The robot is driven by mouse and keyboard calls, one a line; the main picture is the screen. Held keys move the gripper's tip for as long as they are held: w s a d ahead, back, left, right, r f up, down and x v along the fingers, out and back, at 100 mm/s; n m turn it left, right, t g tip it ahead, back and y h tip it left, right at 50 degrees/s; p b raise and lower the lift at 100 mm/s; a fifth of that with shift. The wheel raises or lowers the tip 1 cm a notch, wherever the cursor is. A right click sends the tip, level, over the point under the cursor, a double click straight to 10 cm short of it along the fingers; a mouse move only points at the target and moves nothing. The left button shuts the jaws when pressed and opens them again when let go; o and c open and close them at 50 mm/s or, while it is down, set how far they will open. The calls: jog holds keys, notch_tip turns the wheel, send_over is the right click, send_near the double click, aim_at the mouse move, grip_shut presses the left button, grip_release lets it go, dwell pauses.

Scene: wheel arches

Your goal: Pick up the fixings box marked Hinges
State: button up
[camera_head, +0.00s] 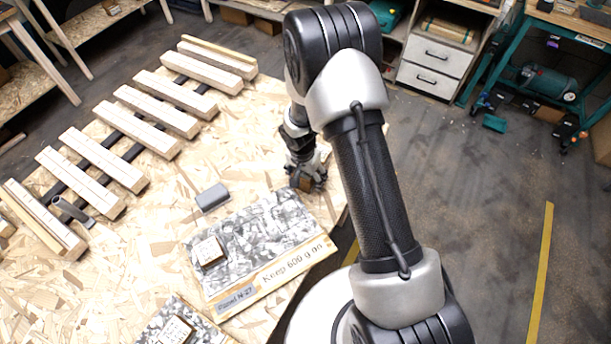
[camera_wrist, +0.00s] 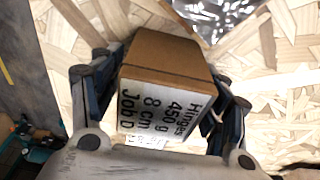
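The fixings box is a brown carton with a white label reading "Hinges 450 g 8 cm Job D" (camera_wrist: 160,85). It lies between the two fingers of my gripper (camera_wrist: 165,100) in the wrist view, with a finger against each side. In the head view my gripper (camera_head: 305,178) points down near the right edge of the chipboard table, and a small brown part of the box shows at its fingertips. I cannot tell whether the box touches the table.
The chipboard table (camera_head: 110,265) holds a slatted wooden rack (camera_head: 105,160), a grey block (camera_head: 212,197) and a printed panel reading "Keep 600 g on" (camera_head: 265,235) with a small box (camera_head: 208,252) on it. Drawers (camera_head: 430,68) and a teal bench stand behind. Floor is clear at right.

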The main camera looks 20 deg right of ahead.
jog(key=c, duration=1.2)
jog(key=shift+c, duration=0.3)
jog(key=shift+r, duration=0.15)
